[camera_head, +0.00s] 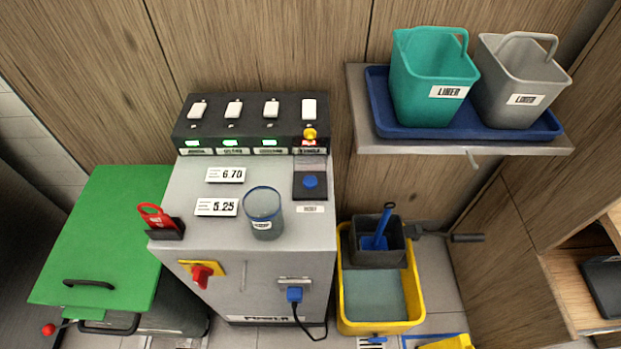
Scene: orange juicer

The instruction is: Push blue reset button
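The blue reset button (311,182) sits on a dark square plate (310,194) at the right side of the grey cabinet top (190,185). A clear flap or cover seems to stand just behind the button. A label lies in front of the plate. Neither of my grippers shows in the head view, and nothing touches the button.
A dark switch panel (250,109) with white switches runs along the cabinet's back. A clear cup (263,215) stands left of the button. A red tag (154,215) stands at the left edge. A shelf with green (425,95) and grey buckets (515,90) is at right.

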